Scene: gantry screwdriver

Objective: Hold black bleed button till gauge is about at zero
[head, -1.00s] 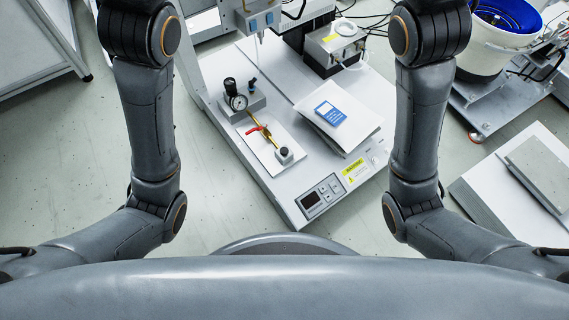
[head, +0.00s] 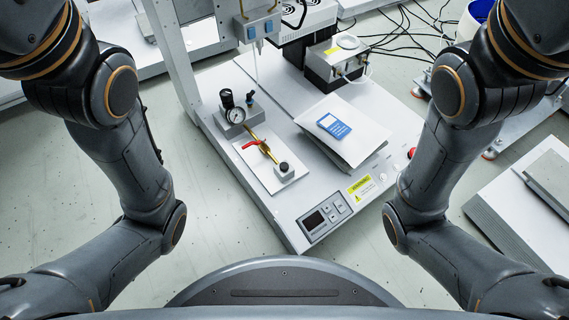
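The round gauge (head: 236,115) with a white face sits on a grey block at the back left of the machine's base. Its needle is too small to read. A black knob (head: 227,97) stands just behind it. A brass fitting with a red lever (head: 253,144) runs forward from the block over a white plate. At its front end, a small grey block carries a black button (head: 284,167), which I take to be the bleed button. Nothing touches it. Both my arms show at the sides, but neither gripper is in the picture.
The machine base (head: 290,205) has a control panel (head: 326,215) at its front. A dispensing head (head: 258,25) hangs behind the gauge. Grey slabs (head: 530,200) lie at right.

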